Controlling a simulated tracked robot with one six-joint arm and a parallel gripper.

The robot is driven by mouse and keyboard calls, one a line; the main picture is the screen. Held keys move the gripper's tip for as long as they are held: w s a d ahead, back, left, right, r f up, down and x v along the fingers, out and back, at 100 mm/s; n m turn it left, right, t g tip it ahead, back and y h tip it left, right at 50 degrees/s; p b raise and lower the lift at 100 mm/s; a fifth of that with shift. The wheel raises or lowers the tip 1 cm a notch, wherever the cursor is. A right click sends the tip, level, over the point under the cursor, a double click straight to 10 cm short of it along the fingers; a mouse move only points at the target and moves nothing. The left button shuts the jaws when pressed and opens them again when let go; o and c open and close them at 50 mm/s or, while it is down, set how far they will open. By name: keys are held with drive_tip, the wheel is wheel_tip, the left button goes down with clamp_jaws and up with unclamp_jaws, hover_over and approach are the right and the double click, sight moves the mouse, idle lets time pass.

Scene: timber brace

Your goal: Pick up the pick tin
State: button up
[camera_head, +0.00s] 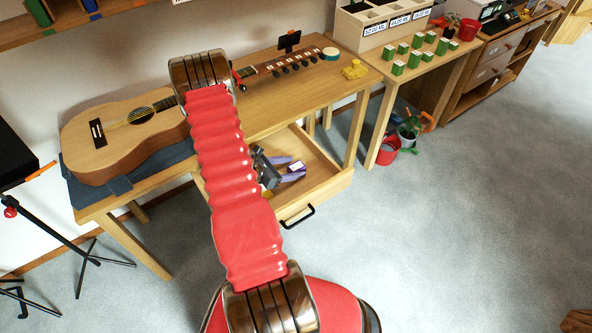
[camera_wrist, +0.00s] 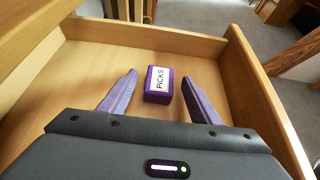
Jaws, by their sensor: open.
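The pick tin is a small purple box (camera_wrist: 157,85) with a white label reading PICKS. It lies on the floor of the open wooden drawer (camera_wrist: 190,45). My gripper (camera_wrist: 158,85) is open, with its purple fingers inside the drawer. In the wrist view one finger is to the left of the tin and one to the right, with gaps on both sides. In the head view the tin (camera_head: 296,166) shows by my gripper (camera_head: 290,169), and my red arm covers part of the drawer.
A guitar (camera_head: 125,135) lies on the bench (camera_head: 262,108) above the drawer. The drawer walls stand close around my gripper. A yellow object (camera_head: 354,70) and a round tin (camera_head: 331,54) are on the bench. A red bucket (camera_head: 385,152) stands on the floor at right.

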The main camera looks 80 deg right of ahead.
drive_tip(key=shift+x, duration=1.3)
drive_tip(key=shift+c, duration=0.4)
drive_tip(key=c, duration=1)
